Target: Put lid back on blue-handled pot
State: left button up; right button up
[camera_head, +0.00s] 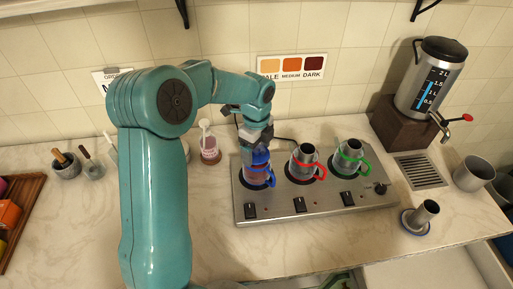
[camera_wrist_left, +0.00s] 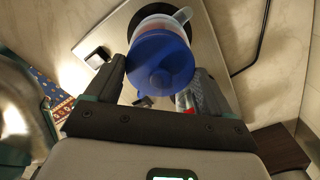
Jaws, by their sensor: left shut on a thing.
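The blue-handled pot (camera_head: 257,179) stands on the leftmost hot plate, with a reddish-brown body and a blue loop handle. The blue lid (camera_head: 258,157) is at its top, under my left gripper (camera_head: 257,137). In the left wrist view the round blue lid (camera_wrist_left: 160,62) lies between the two fingers of my left gripper (camera_wrist_left: 160,80), which is shut on it. The pot (camera_wrist_left: 180,20) shows behind the lid there, mostly covered. I cannot tell whether the lid touches the rim. My right gripper is not in view.
The steel stove (camera_head: 300,207) also bears a red-handled pot (camera_head: 305,157) and a green-handled pot (camera_head: 348,156), close on the right. A pink-filled vessel (camera_head: 209,150) stands to the left. An urn (camera_head: 425,80) and a grey cup (camera_head: 473,174) stand at the right.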

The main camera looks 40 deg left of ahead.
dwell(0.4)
pick_arm(q)
jog(key=o, duration=0.9)
jog(key=shift+c, duration=0.2)
jog(key=shift+r+p, duration=2)
jog(key=shift+r, duration=0.4)
jog(key=shift+r+p, duration=0.7)
jog(key=shift+r, duration=0.45)
grip_shut()
